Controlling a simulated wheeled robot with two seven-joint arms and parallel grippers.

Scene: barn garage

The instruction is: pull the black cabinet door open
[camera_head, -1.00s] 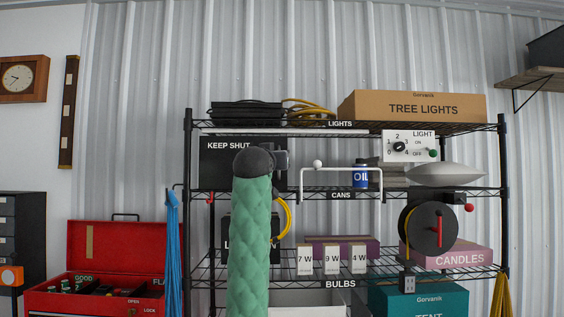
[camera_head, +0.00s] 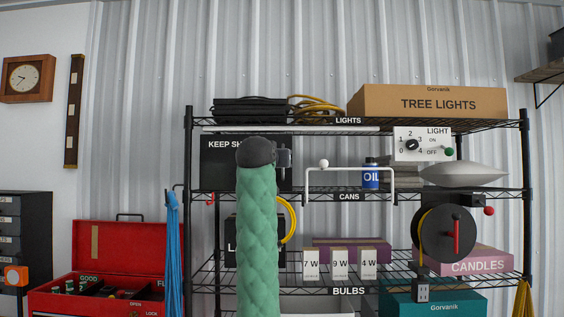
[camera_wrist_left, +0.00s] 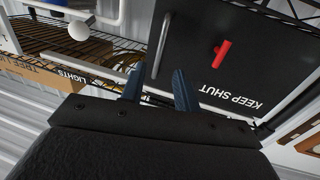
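The black cabinet door (camera_head: 219,167), lettered KEEP SHUT, stands on the shelf rack's middle level, and my left arm covers its right part in the head view. It looks shut. The handle is hidden in the head view. My right gripper is not in view.
A white bar with a round knob (camera_head: 324,163) and a blue oil can (camera_head: 371,176) are right of the cabinet. Wire shelves (camera_head: 350,124) run above and below it. A red toolbox (camera_head: 122,246) and blue hanging cloth (camera_head: 172,250) are at the left.

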